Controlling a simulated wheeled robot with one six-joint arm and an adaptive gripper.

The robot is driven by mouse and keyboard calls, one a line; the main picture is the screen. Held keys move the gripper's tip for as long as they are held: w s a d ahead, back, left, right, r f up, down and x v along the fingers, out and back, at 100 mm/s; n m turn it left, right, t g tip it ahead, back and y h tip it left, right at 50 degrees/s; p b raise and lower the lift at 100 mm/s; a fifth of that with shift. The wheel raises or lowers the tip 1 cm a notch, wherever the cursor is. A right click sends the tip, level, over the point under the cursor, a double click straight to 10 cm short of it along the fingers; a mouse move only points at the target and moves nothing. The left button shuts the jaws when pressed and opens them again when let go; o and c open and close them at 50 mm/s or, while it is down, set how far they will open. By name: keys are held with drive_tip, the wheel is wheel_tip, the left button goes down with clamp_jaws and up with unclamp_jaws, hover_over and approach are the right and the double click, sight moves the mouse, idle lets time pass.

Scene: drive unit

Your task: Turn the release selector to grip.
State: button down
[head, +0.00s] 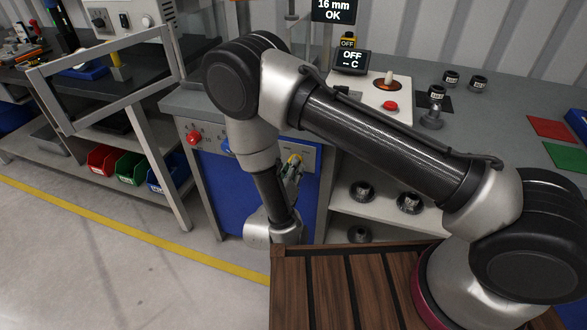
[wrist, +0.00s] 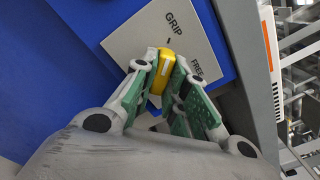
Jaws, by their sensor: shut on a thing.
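The release selector is a yellow handle (wrist: 163,70) on a light grey plate (wrist: 128,38) in the wrist view. My gripper (wrist: 160,76) is shut on it, one finger on each side. The word GRIP is printed above the handle and FREE to its right. The handle's upper end points up toward a short dark mark below GRIP. Its lower part is partly hidden by my fingers. In the head view the yellow selector (head: 295,158) shows on the bench's front panel, with my gripper (head: 291,172) at it.
A red knob (head: 194,138) and a blue knob (head: 227,146) sit left of the selector on the same bench front. The floor at left is clear.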

idle(0.3)
drive_tip(key=c, duration=1.4)
unclamp_jaws()
drive_tip(key=shift+c, duration=0.2)
drive_tip(key=shift+r, duration=0.1)
wheel_tip(320, 180, up, 10)
drive_tip(key=shift+f, duration=0.1)
